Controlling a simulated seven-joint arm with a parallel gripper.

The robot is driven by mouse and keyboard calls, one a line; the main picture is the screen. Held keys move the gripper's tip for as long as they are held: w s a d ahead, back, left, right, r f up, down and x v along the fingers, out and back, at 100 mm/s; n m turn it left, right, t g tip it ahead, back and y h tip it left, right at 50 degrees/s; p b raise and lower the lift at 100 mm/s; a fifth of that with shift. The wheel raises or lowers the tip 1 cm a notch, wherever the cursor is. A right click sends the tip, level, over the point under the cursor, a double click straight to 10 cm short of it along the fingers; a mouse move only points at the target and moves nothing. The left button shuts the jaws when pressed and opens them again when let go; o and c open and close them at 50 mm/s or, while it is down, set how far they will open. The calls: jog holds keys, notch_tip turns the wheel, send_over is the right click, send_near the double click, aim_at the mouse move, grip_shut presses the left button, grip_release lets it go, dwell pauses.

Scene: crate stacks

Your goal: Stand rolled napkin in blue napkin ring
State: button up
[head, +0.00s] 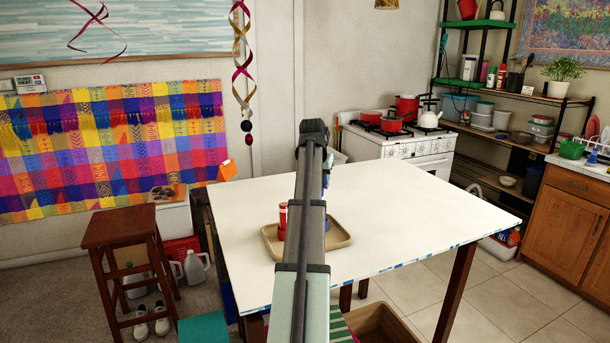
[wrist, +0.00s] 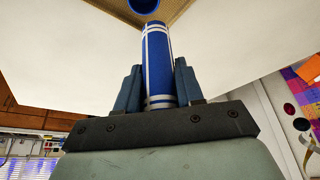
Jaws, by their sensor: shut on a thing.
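The rolled napkin (wrist: 158,62) is blue with pale stripes. In the wrist view it stands lengthwise between the two fingers of my gripper (wrist: 158,88), which is shut on it. In the head view my arm covers most of the gripper and the napkin, above the tray (head: 269,246) on the white table.
A red roll with a pale top (head: 282,222) stands in the tray's left part, beside my arm. The white table (head: 420,210) is otherwise bare. A wooden stool (head: 118,228) stands to the left, and a stove (head: 400,145) behind.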

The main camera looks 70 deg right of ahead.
jog(key=shift+s+a+f+m+g, duration=0.1)
jog(key=shift+s+a+m+g, duration=0.15)
jog(key=shift+m, duration=0.3)
jog(key=shift+s+a+m+g, duration=0.15)
jog(key=shift+s+m, duration=0.2)
jog(key=shift+m, duration=0.2)
jog(key=shift+s+f+m+g, duration=0.1)
jog(key=shift+m+g, duration=0.2)
jog(key=shift+m, duration=0.5)
jog(key=shift+f, duration=0.15)
jog(key=shift+f, duration=3.85)
jog(key=shift+f, duration=0.55)
jog(key=o, duration=1.1)
jog(key=shift+r, duration=4.45)
